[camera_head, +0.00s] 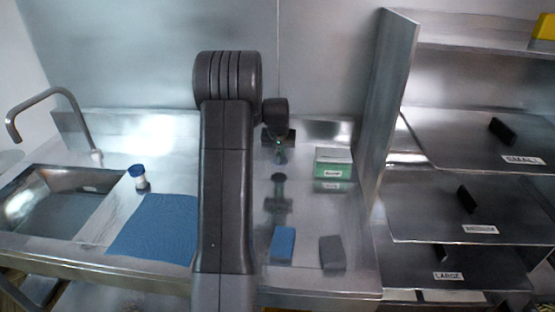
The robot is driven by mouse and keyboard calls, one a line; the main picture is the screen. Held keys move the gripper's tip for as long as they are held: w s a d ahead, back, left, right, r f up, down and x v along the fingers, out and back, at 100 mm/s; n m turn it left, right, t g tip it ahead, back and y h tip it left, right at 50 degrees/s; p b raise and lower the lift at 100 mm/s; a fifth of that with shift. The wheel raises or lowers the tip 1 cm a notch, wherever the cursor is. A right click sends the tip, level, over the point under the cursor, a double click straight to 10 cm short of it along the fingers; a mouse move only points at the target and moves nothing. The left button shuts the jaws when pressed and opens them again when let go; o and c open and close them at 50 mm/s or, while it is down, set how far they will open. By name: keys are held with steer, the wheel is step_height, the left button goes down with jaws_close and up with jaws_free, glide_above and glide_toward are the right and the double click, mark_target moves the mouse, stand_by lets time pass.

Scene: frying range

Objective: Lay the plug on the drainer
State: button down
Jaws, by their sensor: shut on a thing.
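My gripper (279,148) hangs above the steel counter right of my arm. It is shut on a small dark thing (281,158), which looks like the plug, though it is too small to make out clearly. A dark reflection of the gripper shows on the steel below it, so the held thing appears clear of the surface. The bare steel strip between the sink and the blue mat, which appears to be the drainer (108,217), lies at the left, far from my gripper. My arm hides part of the counter's middle.
The sink (62,205) and its tap (70,95) are at far left. A blue-capped jar (138,177) stands behind a blue mat (160,228). A green box (333,163), a blue sponge (283,244) and a grey block (332,252) sit at right, before a divider (388,95) and labelled shelves.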

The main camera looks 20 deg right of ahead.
mark_target(279, 155)
steer(key=shift+f, duration=1.6)
steer(key=shift+f, duration=0.25)
steer(key=c, duration=1.5)
jaws_free()
steer(key=shift+r, duration=0.1)
steer(key=shift+c, duration=0.2)
steer(key=shift+r, duration=0.1)
steer(key=shift+r+p, duration=0.2)
steer(key=shift+p, duration=0.15)
steer(key=b+v, duration=0.2)
steer(key=v, duration=1)
steer(key=shift+w+f, duration=0.1)
